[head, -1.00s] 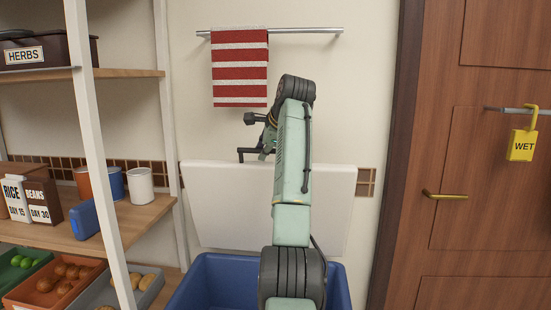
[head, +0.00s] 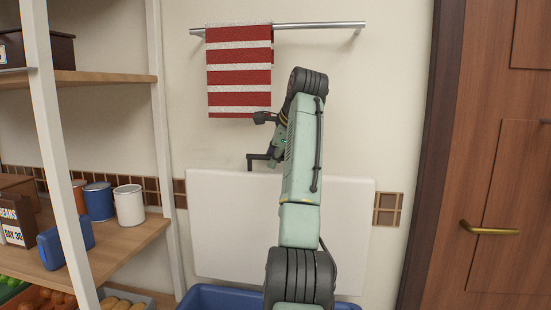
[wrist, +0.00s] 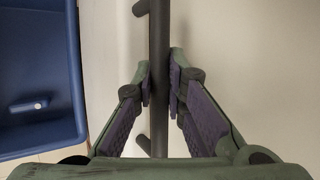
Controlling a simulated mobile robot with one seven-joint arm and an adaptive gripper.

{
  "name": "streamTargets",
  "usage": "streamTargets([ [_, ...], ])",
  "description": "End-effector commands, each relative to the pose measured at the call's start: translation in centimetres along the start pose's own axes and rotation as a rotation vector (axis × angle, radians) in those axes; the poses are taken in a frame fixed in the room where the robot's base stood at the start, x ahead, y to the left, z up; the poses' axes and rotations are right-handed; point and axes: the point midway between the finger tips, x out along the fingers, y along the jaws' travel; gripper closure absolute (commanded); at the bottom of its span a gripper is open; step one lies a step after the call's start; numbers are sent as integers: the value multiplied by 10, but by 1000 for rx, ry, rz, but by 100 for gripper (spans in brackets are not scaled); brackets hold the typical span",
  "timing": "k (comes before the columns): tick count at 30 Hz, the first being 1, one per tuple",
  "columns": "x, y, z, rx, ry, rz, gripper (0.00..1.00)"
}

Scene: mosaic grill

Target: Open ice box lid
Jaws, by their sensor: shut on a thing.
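The blue ice box (head: 215,293) shows only its upper rim at the bottom of the head view, partly behind my arm. Its white lid (head: 225,235) stands raised, near upright, against the wall behind the box. My gripper (head: 262,160) is at the lid's top edge, partly hidden by my arm. In the wrist view, my gripper (wrist: 162,82) is shut on the dark bar handle (wrist: 159,45), with a finger on each side. The pale lid surface (wrist: 240,45) lies behind the handle. The open blue box (wrist: 40,60) shows at the left of the wrist view.
A shelf unit (head: 110,245) with cans and boxes stands at the left. A red-striped towel (head: 240,75) hangs on a wall rail (head: 320,26) above the lid. A wooden door (head: 490,170) is at the right.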

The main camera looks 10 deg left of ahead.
Motion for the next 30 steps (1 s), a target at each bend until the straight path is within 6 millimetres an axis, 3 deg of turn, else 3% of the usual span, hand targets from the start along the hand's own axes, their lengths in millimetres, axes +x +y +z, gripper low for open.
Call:
streamTargets([
  [9, 1, 1, -1, 1, 3, 3, 100],
  [10, 1, 1, -1, 1, 3, 3, 86],
  [18, 1, 0, -1, 1, 2, 2, 68],
  [30, -6, 0, 0, 0, 1, -1, 67],
])
